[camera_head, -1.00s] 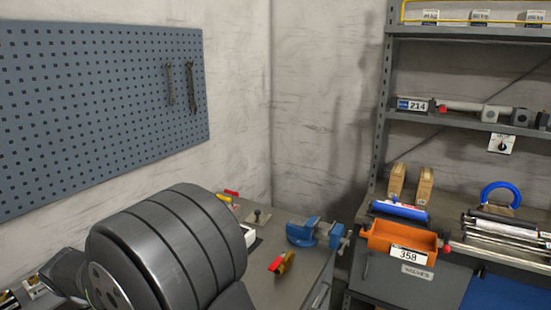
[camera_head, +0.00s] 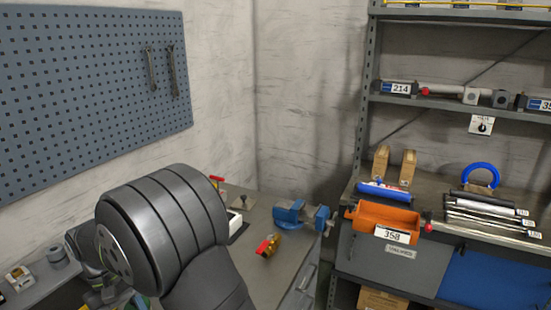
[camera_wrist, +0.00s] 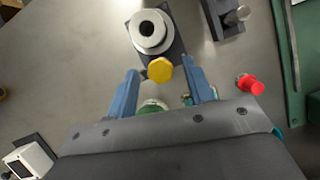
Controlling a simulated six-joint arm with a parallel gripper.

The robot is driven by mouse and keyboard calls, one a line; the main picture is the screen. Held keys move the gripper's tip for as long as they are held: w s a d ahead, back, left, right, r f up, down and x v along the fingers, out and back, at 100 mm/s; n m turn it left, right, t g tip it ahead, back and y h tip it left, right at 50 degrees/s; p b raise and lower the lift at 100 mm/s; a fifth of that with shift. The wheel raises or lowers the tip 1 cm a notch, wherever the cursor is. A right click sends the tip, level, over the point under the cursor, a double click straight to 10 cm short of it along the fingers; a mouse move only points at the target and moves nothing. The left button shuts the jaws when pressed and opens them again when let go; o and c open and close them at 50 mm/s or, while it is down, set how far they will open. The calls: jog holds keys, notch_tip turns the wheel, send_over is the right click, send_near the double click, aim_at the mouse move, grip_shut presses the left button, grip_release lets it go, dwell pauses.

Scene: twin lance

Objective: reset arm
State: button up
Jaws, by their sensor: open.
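In the wrist view my gripper (camera_wrist: 163,76) is open, with its two blue fingers spread apart and nothing held. A yellow knob (camera_wrist: 159,69) shows between and just beyond the fingertips; I cannot tell whether either finger touches it. Beyond it, a white round fitting (camera_wrist: 151,31) with a dark central hole sits on a dark block. A green round part (camera_wrist: 152,106) shows between the fingers, closer to the palm and partly hidden. In the head view my dark arm fills the lower left and largely hides the gripper.
A red knob (camera_wrist: 250,84) stands right of the fingers, near a green metal edge (camera_wrist: 287,60). In the head view, a blue vise (camera_head: 300,215) and a brass valve with red handle (camera_head: 268,246) are on the bench. An orange bin (camera_head: 375,216) sits further right.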

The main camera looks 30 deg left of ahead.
jog(key=m+g, duration=0.1)
jog(key=m, duration=0.1)
jog(key=m+g+y, duration=0.1)
jog(key=m, duration=0.2)
jog(key=shift+w+d+m, duration=0.1)
jog(key=shift+w+m, duration=0.05)
jog(key=shift+m, duration=0.15)
jog(key=o, duration=1.1)
jog(key=shift+o, duration=0.2)
jog(key=d+r+m+t+y, duration=0.1)
jog(key=d+r+m, duration=0.15)
jog(key=r, duration=0.55)
jog(key=d+r+m+t+y, duration=0.1)
jog(key=r+m, duration=0.3)
jog(key=r, duration=0.4)
jog(key=d+r+m+t+y, duration=0.15)
jog(key=r+m, duration=0.25)
jog(key=r, duration=0.5)
notch_tip(320, 180, down, 10)
jog(key=shift+d+g, duration=0.35)
jog(key=shift+d, duration=0.05)
notch_tip(320, 180, up, 10)
